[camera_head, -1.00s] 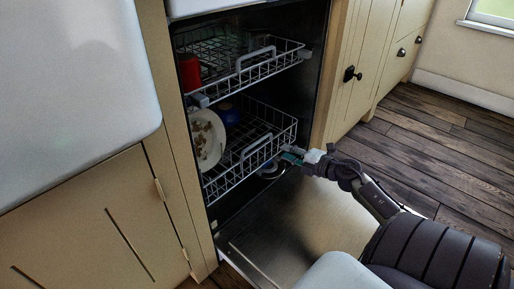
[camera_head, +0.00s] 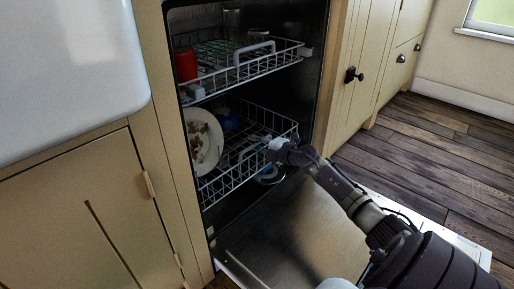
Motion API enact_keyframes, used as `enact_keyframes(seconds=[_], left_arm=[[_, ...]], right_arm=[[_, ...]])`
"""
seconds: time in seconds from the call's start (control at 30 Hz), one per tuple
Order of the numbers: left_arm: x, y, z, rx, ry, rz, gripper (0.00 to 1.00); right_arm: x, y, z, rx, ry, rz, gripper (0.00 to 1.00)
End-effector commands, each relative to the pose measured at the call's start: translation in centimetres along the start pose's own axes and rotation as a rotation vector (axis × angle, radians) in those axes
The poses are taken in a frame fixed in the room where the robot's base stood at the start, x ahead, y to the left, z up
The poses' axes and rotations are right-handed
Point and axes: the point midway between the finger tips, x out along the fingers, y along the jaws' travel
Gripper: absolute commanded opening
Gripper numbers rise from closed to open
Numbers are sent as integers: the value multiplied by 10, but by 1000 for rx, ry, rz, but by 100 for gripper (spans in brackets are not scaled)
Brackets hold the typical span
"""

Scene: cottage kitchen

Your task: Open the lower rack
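The lower rack (camera_head: 225,188) is a white wire basket inside the open dishwasher. It sits a little out of the cavity, above the lowered door (camera_head: 300,235). A grey handle (camera_head: 250,152) is on its front edge. A plate with dark marks (camera_head: 203,140) stands at its left, and a blue bowl (camera_head: 228,121) sits behind. My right gripper (camera_head: 267,144) is at the front of the rack, close to the handle's right end. Its fingers are small and overlap the rack, so I cannot tell whether they touch or grip the handle. My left gripper is not in view.
The upper rack (camera_head: 243,71) is partly out above, with a red cup (camera_head: 185,64) at its left. The lowered door fills the space in front. Cream cabinets (camera_head: 346,70) flank the opening, and wooden floor (camera_head: 440,150) lies clear to the right.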

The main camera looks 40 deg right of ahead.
Motion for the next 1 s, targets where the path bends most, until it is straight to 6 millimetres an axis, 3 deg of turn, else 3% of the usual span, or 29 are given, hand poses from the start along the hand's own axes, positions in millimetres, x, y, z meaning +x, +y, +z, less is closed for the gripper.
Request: enact_keyframes(seconds=[0.23,0.4,1.0], left_arm=[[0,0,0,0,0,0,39],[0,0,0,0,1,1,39],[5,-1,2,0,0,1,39]], right_arm=[[1,0,0,1,1,-1,24],[1,0,0,1,1,-1,0],[-3,0,0,2,1,-2,0]])
